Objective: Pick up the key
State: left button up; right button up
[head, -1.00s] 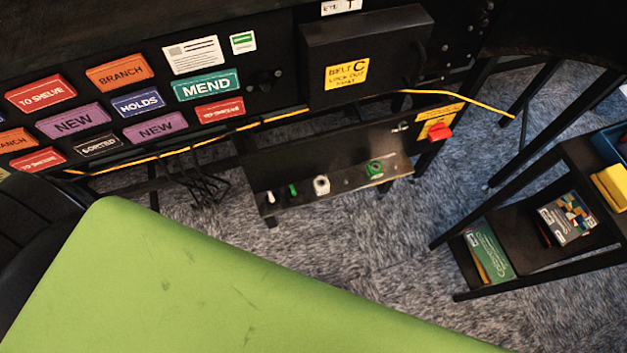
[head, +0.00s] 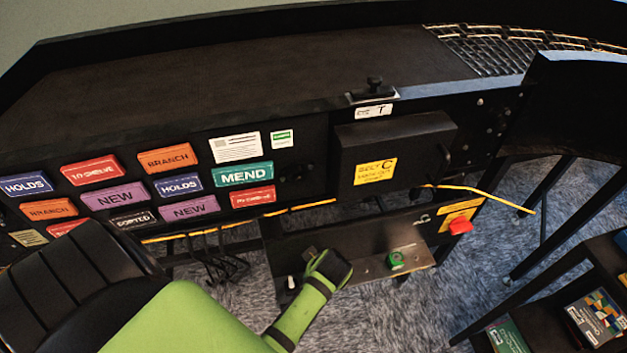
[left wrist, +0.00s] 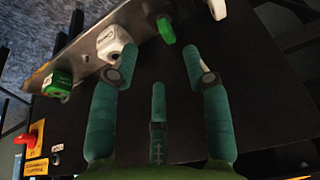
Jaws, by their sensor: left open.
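A small green tab, which looks like the key (left wrist: 165,28), stands on the metal control strip in the left wrist view. My left gripper (left wrist: 162,66) is open and empty, its fingers pointing at the strip. The green tab shows just beyond and between the two outer fingertips; I see no contact. In the head view my left gripper (head: 330,268) is over the control panel and hides the green tab.
A white knob (left wrist: 112,42) sits close by the left fingertip, and a white lever (left wrist: 217,8) is right of the tab. A green button (head: 396,258) and red switch (head: 460,226) are farther right. Black cables (head: 215,262) hang left of the panel.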

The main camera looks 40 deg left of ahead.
pick_arm(q)
jog(key=x, duration=0.5)
jog(key=shift+s+a, duration=0.2)
jog(key=shift+s, duration=0.2)
jog(key=shift+w+a+f+n, duration=0.15)
jog(key=shift+f+n, duration=0.15)
jog(key=shift+f, duration=0.35)
grip_shut()
